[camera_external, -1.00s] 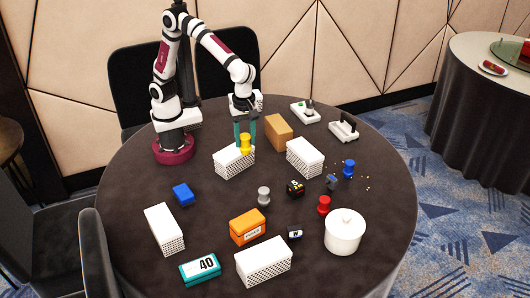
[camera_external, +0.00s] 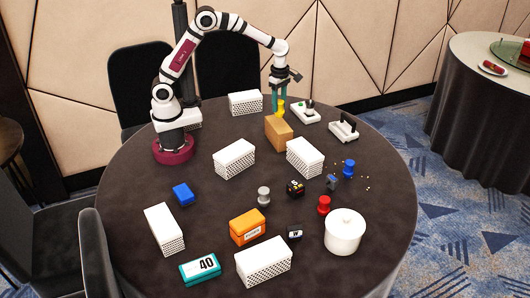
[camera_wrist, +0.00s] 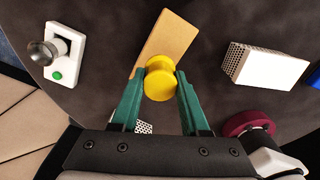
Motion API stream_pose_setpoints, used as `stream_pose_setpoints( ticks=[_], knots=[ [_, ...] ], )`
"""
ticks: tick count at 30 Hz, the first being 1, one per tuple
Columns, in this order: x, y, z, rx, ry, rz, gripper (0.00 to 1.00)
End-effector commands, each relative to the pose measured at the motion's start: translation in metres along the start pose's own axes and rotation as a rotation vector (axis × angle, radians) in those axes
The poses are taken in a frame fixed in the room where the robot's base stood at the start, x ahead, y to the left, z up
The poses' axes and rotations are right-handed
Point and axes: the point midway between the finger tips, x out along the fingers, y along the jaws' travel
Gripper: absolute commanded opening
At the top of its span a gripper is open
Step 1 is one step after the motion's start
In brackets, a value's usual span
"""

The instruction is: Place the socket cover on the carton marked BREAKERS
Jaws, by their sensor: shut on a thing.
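My gripper (camera_external: 279,102) is shut on a yellow spool-shaped piece (camera_external: 281,109), also in the wrist view (camera_wrist: 160,84). The piece hangs upright between the green fingers, near the far end of a plain brown carton (camera_external: 279,133). In the wrist view the piece overlaps an end of that carton (camera_wrist: 170,38); its exact height is unclear. An orange carton (camera_external: 243,229) has a white label too small to read surely. A teal carton (camera_external: 200,268) reads 40. No BREAKERS lettering is legible, and I cannot tell which thing is the socket cover.
White perforated boxes (camera_external: 264,262) stand around the round table. A joystick base (camera_external: 304,112) and a white handled fixture (camera_external: 343,128) are to the gripper's right.

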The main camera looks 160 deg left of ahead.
Motion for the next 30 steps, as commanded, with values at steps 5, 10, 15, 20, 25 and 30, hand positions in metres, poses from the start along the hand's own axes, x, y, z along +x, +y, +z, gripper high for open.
stream_pose_setpoints(
  ticks=[5, 10, 15, 20, 25, 30],
  knots=[
    [0.03, -0.001, 0.0, 0.001, 0.002, -0.002, 0.0],
    [0.031, -0.001, 0.0, 0.0, 0.0, 0.0, 0.0],
    [0.034, -0.001, 0.0, 0.0, 0.001, -0.001, 0.0],
    [0.034, -0.001, 0.0, 0.0, 0.001, -0.001, 0.72],
    [0.034, -0.001, 0.0, 0.0, 0.0, -0.001, 0.75],
    [0.029, 0.0, 0.001, 0.0, -0.001, 0.001, 0.75]
  ],
)
